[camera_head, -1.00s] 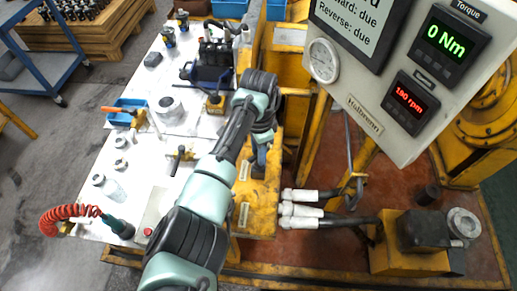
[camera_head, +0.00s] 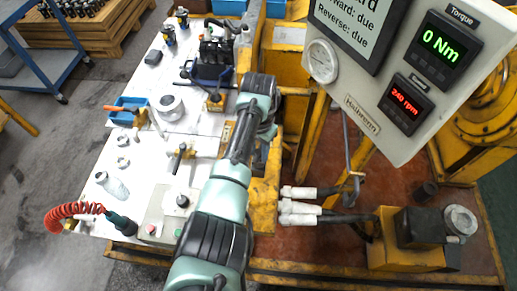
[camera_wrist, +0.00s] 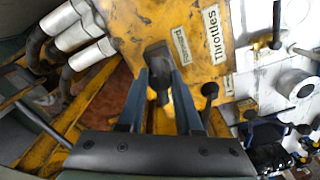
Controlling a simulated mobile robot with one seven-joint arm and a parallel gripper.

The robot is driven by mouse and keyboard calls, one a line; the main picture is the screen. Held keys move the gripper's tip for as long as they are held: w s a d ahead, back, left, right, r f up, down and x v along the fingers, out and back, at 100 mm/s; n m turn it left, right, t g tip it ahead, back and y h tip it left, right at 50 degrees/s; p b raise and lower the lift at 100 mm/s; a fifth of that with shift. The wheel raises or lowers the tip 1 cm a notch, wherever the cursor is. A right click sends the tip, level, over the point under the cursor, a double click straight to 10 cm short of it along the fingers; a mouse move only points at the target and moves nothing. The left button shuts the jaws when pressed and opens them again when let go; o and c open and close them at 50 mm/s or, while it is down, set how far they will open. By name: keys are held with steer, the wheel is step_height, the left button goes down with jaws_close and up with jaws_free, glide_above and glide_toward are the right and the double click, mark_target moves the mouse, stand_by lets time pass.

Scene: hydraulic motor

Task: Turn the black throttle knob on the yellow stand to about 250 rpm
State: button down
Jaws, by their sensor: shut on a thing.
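The yellow stand (camera_wrist: 205,60) carries labels that read "Throttles" and "Forward". The black throttle knob (camera_wrist: 156,58) sits by the "Forward" label in the wrist view. My gripper (camera_wrist: 160,78) is shut on this knob, with one blue-grey finger on each side. In the head view my arm covers the knob and the fingertips; the stand (camera_head: 263,205) shows beside the arm. The speed display (camera_head: 406,102) reads 240 rpm in red. The torque display (camera_head: 443,45) reads 0 Nm in green.
A second black knob (camera_wrist: 209,90) stands right of my gripper in the wrist view. White-ended hoses (camera_head: 300,207) lie right of the stand. The white-topped bench (camera_head: 150,180) on the left holds tools and bottles.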

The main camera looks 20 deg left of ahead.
stand_by(0.3)
steer(key=c, duration=0.6)
jaws_free()
step_height(320, 180, up, 13)
steer(key=shift+b, duration=0.85)
